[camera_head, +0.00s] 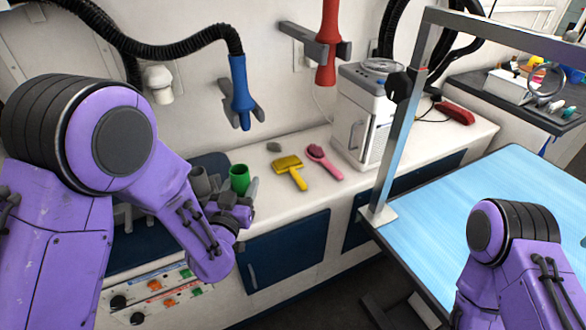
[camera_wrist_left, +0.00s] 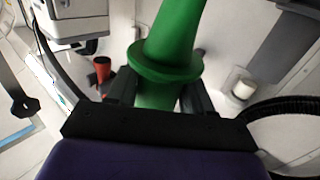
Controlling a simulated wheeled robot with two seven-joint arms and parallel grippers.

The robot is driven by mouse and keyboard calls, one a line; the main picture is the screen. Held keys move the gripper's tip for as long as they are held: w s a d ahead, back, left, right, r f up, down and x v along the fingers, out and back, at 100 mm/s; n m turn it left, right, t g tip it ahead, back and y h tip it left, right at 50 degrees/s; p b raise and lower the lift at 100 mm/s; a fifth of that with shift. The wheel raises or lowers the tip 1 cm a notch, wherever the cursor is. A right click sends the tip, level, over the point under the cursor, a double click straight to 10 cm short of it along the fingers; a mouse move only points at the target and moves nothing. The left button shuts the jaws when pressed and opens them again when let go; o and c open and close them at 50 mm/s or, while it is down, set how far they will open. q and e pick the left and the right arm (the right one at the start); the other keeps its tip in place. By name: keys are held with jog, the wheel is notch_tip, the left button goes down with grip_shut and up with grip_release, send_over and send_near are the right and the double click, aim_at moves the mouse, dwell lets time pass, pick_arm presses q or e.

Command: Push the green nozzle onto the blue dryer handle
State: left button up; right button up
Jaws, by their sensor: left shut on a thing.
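The blue dryer handle (camera_head: 240,88) hangs nose down at the end of a black hose, in a grey wall holder. The green nozzle (camera_head: 239,178) is below it in the head view, near the counter's left part. My left gripper (camera_head: 236,192) is shut on the nozzle. In the left wrist view the nozzle (camera_wrist_left: 172,45) stands between the fingers (camera_wrist_left: 158,92), its flange just beyond them. The nozzle and the blue handle are clearly apart. My right arm shows at the lower right, but its gripper is out of view.
A grey cup-like piece (camera_head: 200,183) is beside the green nozzle. A yellow brush (camera_head: 290,171) and a pink brush (camera_head: 323,161) lie on the white counter. A red dryer handle (camera_head: 327,50) hangs to the right. A blue-topped table (camera_head: 490,205) with a metal post stands at right.

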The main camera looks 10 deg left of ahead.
pick_arm(q)
jog(key=w+d+f+m+h, duration=0.2)
jog(key=w+d+h, duration=0.1)
jog(key=w, duration=0.6)
jog(key=w+a+b, duration=0.2)
jog(key=w+a, duration=0.4)
jog(key=w, duration=0.3)
jog(key=shift+a, duration=0.2)
jog(key=shift+s+r, duration=0.1)
jog(key=shift+r, duration=0.05)
dwell(0.8)
jog(key=shift+r+p, duration=0.45)
jog(key=shift+r, duration=0.35)
jog(key=shift+r+p, duration=0.55)
jog(key=shift+r, duration=0.25)
jog(key=shift+r+p, duration=0.5)
jog(key=shift+r, duration=0.25)
dwell(0.5)
